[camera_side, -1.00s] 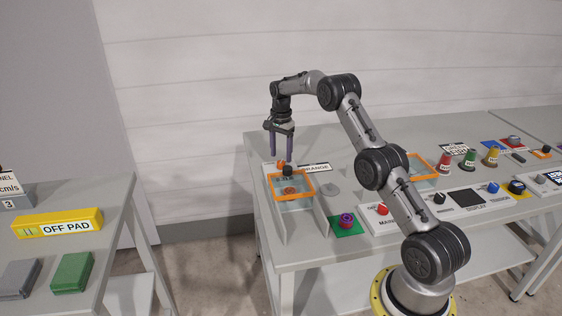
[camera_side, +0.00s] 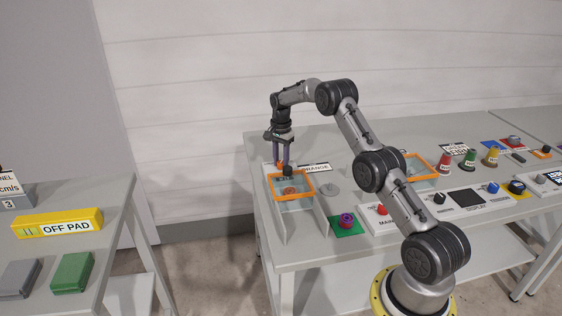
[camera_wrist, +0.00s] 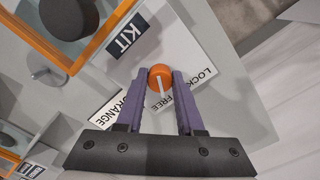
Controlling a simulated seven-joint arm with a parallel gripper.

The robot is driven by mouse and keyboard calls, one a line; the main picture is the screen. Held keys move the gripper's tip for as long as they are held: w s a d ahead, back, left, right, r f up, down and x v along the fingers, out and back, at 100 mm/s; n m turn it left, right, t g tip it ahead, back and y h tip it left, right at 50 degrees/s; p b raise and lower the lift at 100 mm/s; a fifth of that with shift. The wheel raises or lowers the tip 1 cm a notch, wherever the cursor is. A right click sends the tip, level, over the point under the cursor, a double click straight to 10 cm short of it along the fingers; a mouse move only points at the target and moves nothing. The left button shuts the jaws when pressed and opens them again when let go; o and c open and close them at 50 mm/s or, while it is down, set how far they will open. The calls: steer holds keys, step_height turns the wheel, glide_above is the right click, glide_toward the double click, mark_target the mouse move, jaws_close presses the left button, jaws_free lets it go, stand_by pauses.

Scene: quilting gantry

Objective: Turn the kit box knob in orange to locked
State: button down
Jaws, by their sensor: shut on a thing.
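The orange kit box knob (camera_wrist: 158,72) is a small round knob with a white pointer line. In the wrist view it stands between my gripper's two purple fingers, and my gripper (camera_wrist: 161,76) is shut on it. The pointer line aims toward the FREE print on the white label (camera_wrist: 180,92), with the LOCKED print to its right, partly covered by a finger. In the side view my gripper (camera_side: 282,167) reaches down behind the orange-rimmed kit box (camera_side: 272,188), and the knob is mostly hidden. A KIT label (camera_wrist: 128,36) lies next to the knob.
The ORANGE sign (camera_side: 316,167) is just right. A purple knob on a green plate (camera_side: 346,221) stands toward the front.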

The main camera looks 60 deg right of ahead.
mark_target(281, 162)
stand_by(0.4)
steer(key=n, duration=0.5)
steer(key=shift+r+n, duration=0.1)
steer(key=shift+n, duration=0.2)
steer(key=n, duration=0.6)
steer(key=shift+n, duration=0.3)
steer(key=c, duration=0.5)
jaws_free()
steer(key=shift+c, duration=0.2)
step_height(281, 162, up, 14)
